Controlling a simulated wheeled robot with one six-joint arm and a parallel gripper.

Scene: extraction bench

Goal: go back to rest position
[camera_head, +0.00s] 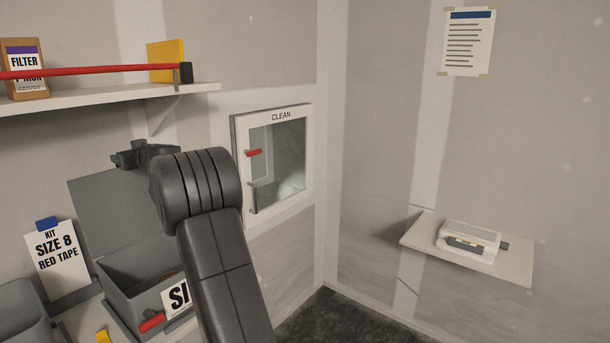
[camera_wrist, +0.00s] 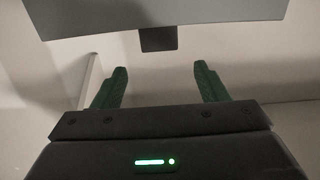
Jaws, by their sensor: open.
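My gripper (camera_wrist: 160,68) shows in the wrist view with its two green fingers apart and nothing between them. In the head view my gripper (camera_head: 132,155) is partly hidden behind my dark wrist, near the top edge of the raised lid (camera_head: 105,210) of a grey box (camera_head: 120,291). In the wrist view a grey panel with a dark tab (camera_wrist: 158,39) lies beyond the fingertips; it looks like part of the lid. I cannot tell whether the gripper touches it.
A shelf (camera_head: 120,97) with a red bar (camera_head: 90,70) runs above the box. A white-framed "CLEAN" cabinet (camera_head: 309,150) hangs on the wall to the right. A "SIZE 8 RED TAPE" card (camera_head: 57,258) stands left. A small wall ledge (camera_head: 510,265) holds a white device (camera_head: 468,237).

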